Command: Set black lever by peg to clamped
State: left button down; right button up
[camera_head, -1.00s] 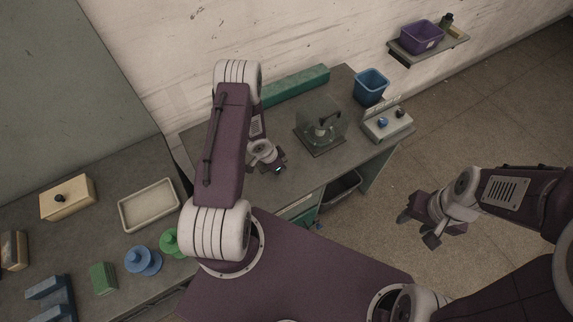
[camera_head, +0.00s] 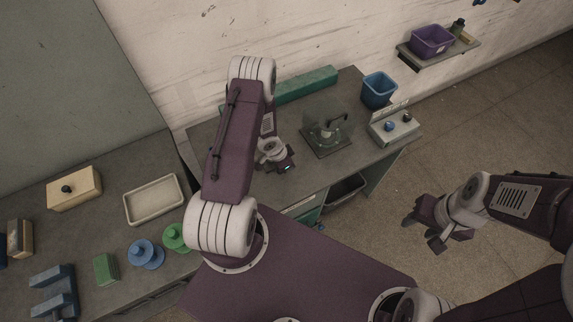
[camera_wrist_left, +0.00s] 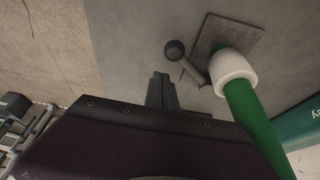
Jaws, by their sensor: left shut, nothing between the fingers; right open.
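In the left wrist view a dark lever with a round black knob (camera_wrist_left: 175,50) lies beside the white collar (camera_wrist_left: 232,72) of a green peg (camera_wrist_left: 258,122). The peg stands on a square grey plate (camera_wrist_left: 237,35). My left gripper (camera_wrist_left: 160,76) is shut and empty, with its fingertips just short of the lever and apart from it in the picture. In the head view my left gripper (camera_head: 288,166) is low over the bench; I cannot make out the peg and lever there. My right gripper (camera_head: 428,226) is open and empty, away from the bench over the floor.
A clear cover (camera_head: 327,128) stands right of my left gripper. A switch box (camera_head: 394,128), a blue bin (camera_head: 378,90) and a long green box (camera_head: 307,83) are on the same bench (camera_head: 325,172). A left bench holds a tray (camera_head: 155,200) and spools (camera_head: 145,253).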

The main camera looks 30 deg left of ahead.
pick_arm(q)
jog(key=shift+w+d+r, duration=0.45)
jog(key=shift+w+r, duration=0.2)
jog(key=a+p+v, duration=0.1)
jog(key=p+v, duration=0.1)
jog(key=v, duration=0.7)
jog(key=w+d+r+t+y+b, duration=0.1)
jog(key=w+d+r+t+b, duration=0.2)
jog(key=w+d+r+b, duration=0.4)
jog(key=s+d+r+n+g+y+b, duration=0.1)
jog(key=s+n+g, duration=0.4)
jog(key=s, duration=1.3)
jog(key=shift+d+r+n+b, duration=0.3)
jog(key=shift+r+n+b, duration=0.2)
jog(key=shift+n, duration=0.7)
pick_arm(e)
notch_tip(320, 180, down, 7)
jog(key=w, duration=0.1)
jog(key=shift+d, duration=0.4)
